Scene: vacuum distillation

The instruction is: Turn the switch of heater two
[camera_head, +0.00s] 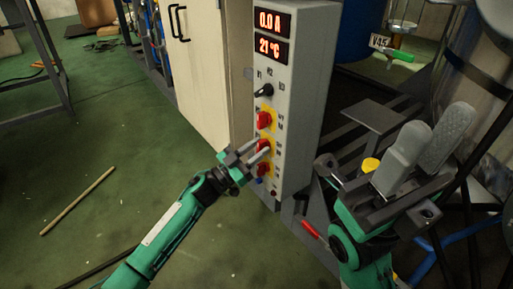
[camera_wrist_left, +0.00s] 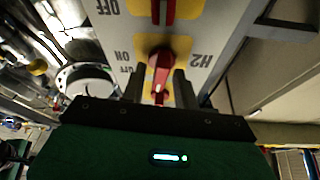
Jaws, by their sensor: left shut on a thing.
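The heater two switch is a red knob on a yellow plate, the middle red one on the grey control panel (camera_head: 298,90). In the left wrist view the red knob (camera_wrist_left: 159,66) is beside the label H2, with ON and OFF on its other side. My left gripper (camera_head: 263,150) is at this knob, its two fingers on either side and shut on it, partly hiding it in the head view. My right gripper (camera_head: 420,148) is at the right, away from the panel, its two grey fingers apart and nothing seen between them.
Another red switch (camera_head: 264,119) is just above and one (camera_head: 262,170) just below, close to my left fingers. A black knob (camera_head: 264,90) and red displays are higher. A cream cabinet (camera_head: 205,70) stands left of the panel. Green floor is open at left, with a stick (camera_head: 78,201).

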